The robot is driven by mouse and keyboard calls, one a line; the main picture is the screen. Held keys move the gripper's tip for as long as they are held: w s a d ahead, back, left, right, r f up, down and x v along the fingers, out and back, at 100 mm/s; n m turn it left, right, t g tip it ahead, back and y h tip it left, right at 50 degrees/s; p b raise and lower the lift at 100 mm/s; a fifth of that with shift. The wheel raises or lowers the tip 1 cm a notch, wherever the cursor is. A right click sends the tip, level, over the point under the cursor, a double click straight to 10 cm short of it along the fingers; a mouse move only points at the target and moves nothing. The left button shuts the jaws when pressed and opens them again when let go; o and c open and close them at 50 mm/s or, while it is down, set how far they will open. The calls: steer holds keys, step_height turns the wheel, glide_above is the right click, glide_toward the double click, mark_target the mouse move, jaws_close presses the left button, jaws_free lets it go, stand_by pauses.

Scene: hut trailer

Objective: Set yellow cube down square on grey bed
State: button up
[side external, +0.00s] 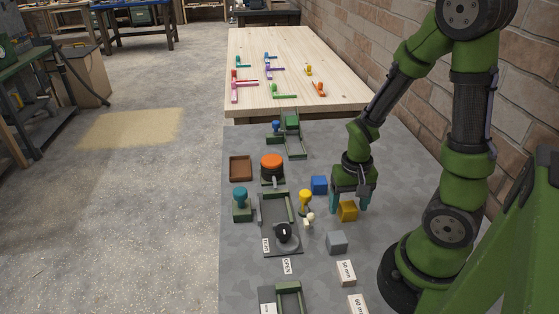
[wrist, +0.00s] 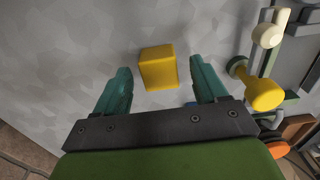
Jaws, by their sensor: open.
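The yellow cube (side external: 347,211) sits on the grey mottled table top. My gripper (side external: 350,203) is open above it, pointing down, with its teal fingers on either side of the cube. In the wrist view the yellow cube (wrist: 158,67) lies between and slightly beyond the open fingertips (wrist: 160,75), with a gap on each side. The grey bed (side external: 274,208) is the floor of a green-edged fixture to the left of the gripper, and nothing lies on its visible part. A black knob (side external: 284,232) stands at its near end.
A blue cube (side external: 319,185) and a grey cube (side external: 337,242) stand close to the gripper. A yellow knob (side external: 305,198) and a cream knob (side external: 310,219) rise between gripper and fixture. An orange-topped round part (side external: 272,163) and brown tray (side external: 240,168) are farther back.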

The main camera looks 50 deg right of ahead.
mark_target(349, 206)
step_height(349, 206, up, 11)
steer(key=w+a+r+n+t+y, duration=0.2)
steer(key=a+r+n+t, duration=0.3)
steer(key=a+r, duration=0.6)
steer(key=shift+w+a+t, duration=0.15)
steer(key=shift+a+t, duration=0.2)
steer(key=shift+t, duration=0.75)
steer(key=shift+r, duration=0.1)
